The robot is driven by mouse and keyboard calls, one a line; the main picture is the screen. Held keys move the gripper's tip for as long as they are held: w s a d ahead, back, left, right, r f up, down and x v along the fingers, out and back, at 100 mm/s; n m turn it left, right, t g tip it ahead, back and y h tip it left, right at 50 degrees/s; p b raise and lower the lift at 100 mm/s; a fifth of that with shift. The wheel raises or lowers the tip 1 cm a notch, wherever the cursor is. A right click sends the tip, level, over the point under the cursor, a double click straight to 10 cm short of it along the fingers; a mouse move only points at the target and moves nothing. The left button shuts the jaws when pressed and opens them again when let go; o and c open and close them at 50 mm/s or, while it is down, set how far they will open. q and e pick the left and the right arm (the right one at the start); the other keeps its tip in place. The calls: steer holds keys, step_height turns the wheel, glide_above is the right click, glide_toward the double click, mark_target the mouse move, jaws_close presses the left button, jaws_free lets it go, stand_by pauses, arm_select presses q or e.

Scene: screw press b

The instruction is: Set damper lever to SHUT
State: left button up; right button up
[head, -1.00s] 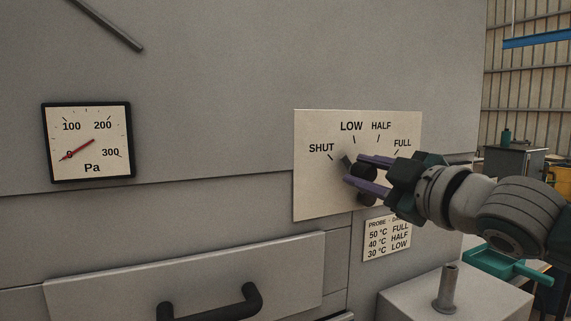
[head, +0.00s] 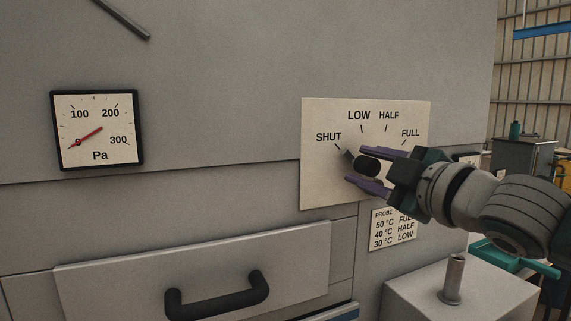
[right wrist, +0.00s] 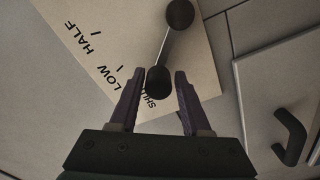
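The damper lever's black knob (head: 368,166) stands out in front of the cream dial plate (head: 318,185), marked SHUT, LOW, HALF and FULL. In the head view the lever's dark tip points up-left toward the SHUT mark. In the right wrist view the lever runs from a round black end (right wrist: 180,14) down to the knob (right wrist: 159,80), beside the partly hidden SHUT label. My right gripper (head: 355,166) is open, its purple fingers on either side of the knob; the right wrist view shows gaps on both sides (right wrist: 157,76). My left gripper is out of view.
A pressure gauge (head: 97,131) hangs at the left, its red needle near 0. A drawer with a black handle (head: 217,297) is below. A probe table plate (head: 392,230) sits under the dial. A grey box with a short post (head: 453,279) stands at lower right.

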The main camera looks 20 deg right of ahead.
steer(key=shift+o, duration=1.1)
steer(key=s+b, duration=0.1)
steer(key=s, duration=0.9)
steer(key=shift+d+b, duration=0.4)
steer(key=shift+d, duration=0.05)
steer(key=shift+w+a, duration=0.15)
